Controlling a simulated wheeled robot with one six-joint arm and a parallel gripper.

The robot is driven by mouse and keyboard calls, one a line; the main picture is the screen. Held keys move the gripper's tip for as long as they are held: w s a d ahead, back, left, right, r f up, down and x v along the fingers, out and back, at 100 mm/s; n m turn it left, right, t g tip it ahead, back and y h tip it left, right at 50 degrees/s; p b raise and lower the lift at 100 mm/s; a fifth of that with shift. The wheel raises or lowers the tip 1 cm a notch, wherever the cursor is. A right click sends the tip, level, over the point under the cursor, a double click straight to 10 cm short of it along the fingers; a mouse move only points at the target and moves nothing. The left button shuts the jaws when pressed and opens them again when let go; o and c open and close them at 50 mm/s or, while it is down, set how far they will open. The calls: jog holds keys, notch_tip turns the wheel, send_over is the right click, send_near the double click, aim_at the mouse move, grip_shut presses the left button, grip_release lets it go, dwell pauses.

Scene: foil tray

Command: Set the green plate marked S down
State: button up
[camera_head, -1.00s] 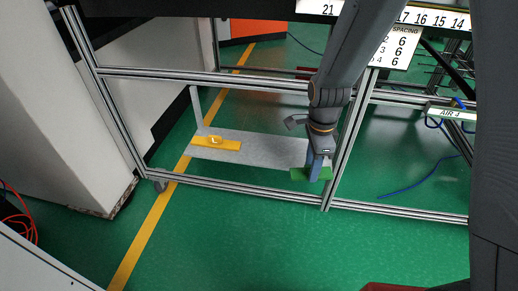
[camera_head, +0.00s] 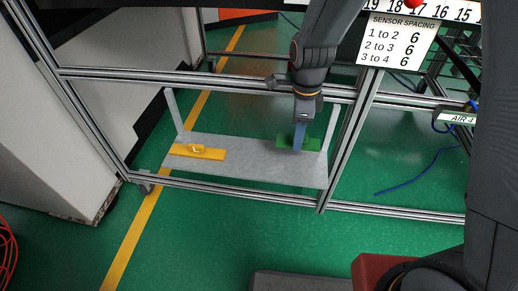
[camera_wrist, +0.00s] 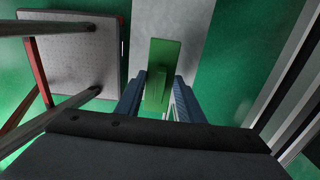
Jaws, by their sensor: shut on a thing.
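The green plate (camera_head: 312,144) has a raised grip in its middle and shows at the right end of the grey shelf (camera_head: 250,165). My gripper (camera_head: 299,146) points down and is shut on the plate's grip. In the wrist view the green plate (camera_wrist: 165,52) lies level between the fingers of my gripper (camera_wrist: 158,92), with the grey shelf (camera_wrist: 200,22) behind it. I cannot tell whether the plate touches the shelf or hangs just above it. Its S mark is not readable.
A yellow plate marked L (camera_head: 212,154) lies on the shelf's left part. The shelf's middle is bare. Metal frame rails (camera_head: 220,190) run in front of and above the shelf, with an upright post (camera_head: 345,150) close on the right.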

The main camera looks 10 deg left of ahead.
send_over(294, 165)
notch_tip(294, 165, down, 6)
jog(key=shift+w+r, duration=0.1)
jog(key=shift+r, duration=0.1)
jog(key=shift+f, duration=1.95)
jog(key=shift+f, duration=0.1)
jog(key=o, duration=1.1)
notch_tip(294, 165, up, 12)
jog(key=shift+r, duration=0.1)
